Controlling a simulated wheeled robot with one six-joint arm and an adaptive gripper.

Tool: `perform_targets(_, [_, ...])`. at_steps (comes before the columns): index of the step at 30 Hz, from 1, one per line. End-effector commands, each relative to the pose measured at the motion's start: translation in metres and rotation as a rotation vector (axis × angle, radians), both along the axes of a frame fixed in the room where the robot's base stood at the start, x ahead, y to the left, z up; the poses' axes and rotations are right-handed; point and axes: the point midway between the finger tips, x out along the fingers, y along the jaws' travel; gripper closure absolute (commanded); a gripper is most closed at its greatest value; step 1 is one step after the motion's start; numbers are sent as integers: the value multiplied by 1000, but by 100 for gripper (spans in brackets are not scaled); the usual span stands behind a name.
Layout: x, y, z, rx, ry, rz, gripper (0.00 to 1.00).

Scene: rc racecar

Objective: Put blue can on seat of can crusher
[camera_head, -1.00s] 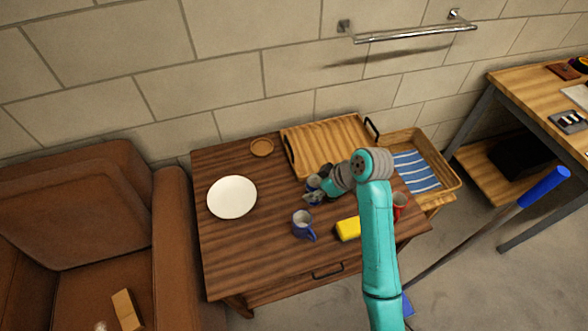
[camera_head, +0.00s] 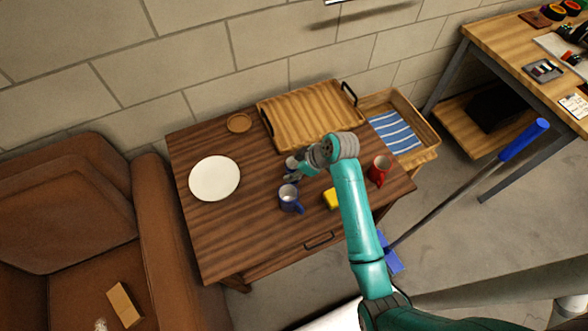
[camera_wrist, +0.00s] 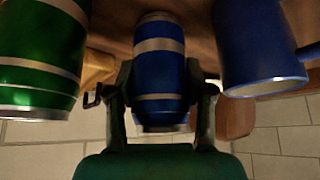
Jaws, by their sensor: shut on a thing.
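The blue can (camera_wrist: 158,75) with silver bands is between the two fingers of my gripper (camera_wrist: 160,100) in the wrist view. The gripper is shut on it. I cannot tell whether the can is off the tabletop. I cannot make out the can crusher in either view.
A blue mug (camera_head: 290,199) stands close to the gripper; a green can (camera_wrist: 40,55) is close in the wrist view. A yellow block (camera_head: 331,199), red mug (camera_head: 379,170), tray (camera_head: 310,115) and plate (camera_head: 214,178) share the table. A workbench (camera_head: 480,45) is at right.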

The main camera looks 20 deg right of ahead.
Motion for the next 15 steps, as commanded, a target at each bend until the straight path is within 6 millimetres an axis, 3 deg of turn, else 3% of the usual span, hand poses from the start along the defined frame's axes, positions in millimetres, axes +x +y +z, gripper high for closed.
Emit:
perform_targets(12, [0, 0, -9, 0, 0, 0, 64])
perform_targets(13, [0, 0, -9, -1, -1, -1, 45])
perform_targets(14, [0, 0, -9, 0, -1, -1, 38])
perform_targets(15, [0, 0, -9, 0, -2, 0, 37])
